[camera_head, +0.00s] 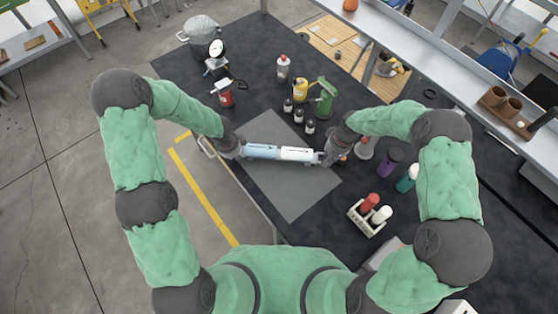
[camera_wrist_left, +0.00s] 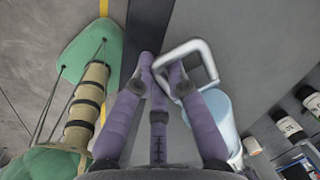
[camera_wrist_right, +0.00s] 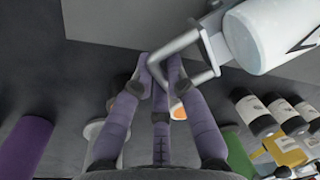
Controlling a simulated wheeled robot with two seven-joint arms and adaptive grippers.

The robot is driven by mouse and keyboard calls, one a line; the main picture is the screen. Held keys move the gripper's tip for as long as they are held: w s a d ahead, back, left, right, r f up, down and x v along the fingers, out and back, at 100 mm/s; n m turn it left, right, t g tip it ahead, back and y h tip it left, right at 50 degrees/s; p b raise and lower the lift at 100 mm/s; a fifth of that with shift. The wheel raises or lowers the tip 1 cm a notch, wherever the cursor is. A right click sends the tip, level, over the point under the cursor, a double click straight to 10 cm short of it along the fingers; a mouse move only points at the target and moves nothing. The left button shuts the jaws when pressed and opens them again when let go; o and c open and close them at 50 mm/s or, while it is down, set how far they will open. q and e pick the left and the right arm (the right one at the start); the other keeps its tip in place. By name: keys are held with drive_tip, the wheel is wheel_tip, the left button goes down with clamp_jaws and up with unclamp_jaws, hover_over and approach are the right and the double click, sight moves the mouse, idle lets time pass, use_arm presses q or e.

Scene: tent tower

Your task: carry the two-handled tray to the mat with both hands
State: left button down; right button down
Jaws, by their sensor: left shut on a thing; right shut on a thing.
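The two-handled tray (camera_head: 281,153) looks like a long, narrow light-blue and white body, lying crosswise between my grippers above the grey mat (camera_head: 290,197) in the head view. My left gripper (camera_head: 240,150) is shut on its left handle, a pale bent bar (camera_wrist_left: 198,47) in the left wrist view. My right gripper (camera_head: 326,157) is shut on the right handle (camera_wrist_right: 176,45) in the right wrist view. The tray's white end (camera_wrist_right: 270,35) shows beyond that handle. The tray looks roughly level. I cannot tell whether it touches the mat.
A purple cup (camera_head: 386,161), a teal cup (camera_head: 407,178) and a holder with red and white bottles (camera_head: 370,215) stand to the right. The mat's front part is clear.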

use_arm(q)
drive_tip(key=shift+f+b, duration=0.35)
drive_tip(key=shift+f, duration=0.1)
use_arm(e)
drive_tip(key=shift+f, duration=0.45)
use_arm(q)
drive_tip(key=c, duration=1.7)
unclamp_jaws()
drive_tip(key=shift+f, duration=0.15)
use_arm(e)
drive_tip(key=c, duration=1.7)
unclamp_jaws()
drive_tip(key=shift+f, duration=0.15)
use_arm(q)
drive_tip(key=o, duration=0.5)
drive_tip(key=shift+c, duration=0.2)
use_arm(e)
drive_tip(key=o, duration=0.5)
drive_tip(key=shift+c, duration=0.2)
use_arm(q)
wheel_tip(320, 180, up, 12)
drive_tip(key=s, duration=0.2)
use_arm(e)
wheel_tip(320, 180, up, 12)
drive_tip(key=d, duration=0.2)
use_arm(q)
drive_tip(key=shift+a, duration=0.1)
use_arm(e)
drive_tip(key=shift+s, duration=0.1)
